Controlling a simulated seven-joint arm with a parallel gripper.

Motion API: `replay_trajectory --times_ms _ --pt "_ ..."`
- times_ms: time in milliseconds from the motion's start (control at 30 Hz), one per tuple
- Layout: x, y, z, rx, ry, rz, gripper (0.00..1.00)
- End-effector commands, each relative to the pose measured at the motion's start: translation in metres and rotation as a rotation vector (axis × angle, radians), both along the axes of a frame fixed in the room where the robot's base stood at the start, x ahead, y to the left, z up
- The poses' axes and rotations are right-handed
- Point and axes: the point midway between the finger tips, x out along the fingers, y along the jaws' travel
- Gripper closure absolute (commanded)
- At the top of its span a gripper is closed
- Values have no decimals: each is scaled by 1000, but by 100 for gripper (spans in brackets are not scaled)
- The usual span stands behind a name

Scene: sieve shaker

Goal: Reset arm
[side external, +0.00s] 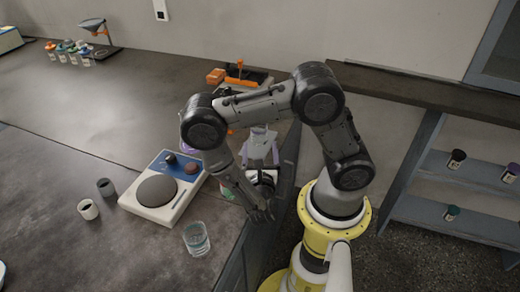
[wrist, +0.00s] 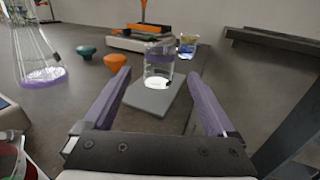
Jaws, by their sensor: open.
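My gripper (side external: 261,136) is over the bench edge near my base, with its pale purple fingers pointing towards the back of the bench. In the wrist view my gripper (wrist: 159,76) is open, its two purple fingers wide apart with nothing held. A clear glass beaker (wrist: 159,62) with a purplish band stands on a grey plate (wrist: 140,98), seen in the gap beyond the fingertips. My arm is bent in an arch above the bench, and it partly hides the area around the gripper in the side view.
A white device with a round grey plate (side external: 157,190), a glass of clear liquid (side external: 196,239) and small white (side external: 88,209) and dark (side external: 105,187) cups stand left of my arm. A conical flask (wrist: 38,62) is left in the wrist view. Shelves (side external: 470,220) stand right.

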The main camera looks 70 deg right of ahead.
Motion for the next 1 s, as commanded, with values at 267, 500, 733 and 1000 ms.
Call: replay_trajectory --times_ms 267,500,733,1000 --pt "0 0 1 1 -3 -4 9" --pt "-9 -6 39 70 -130 -225 9" --pt "-45 0 97 358 -430 -674 9" --pt "-78 47 137 906 -789 -1068 9"
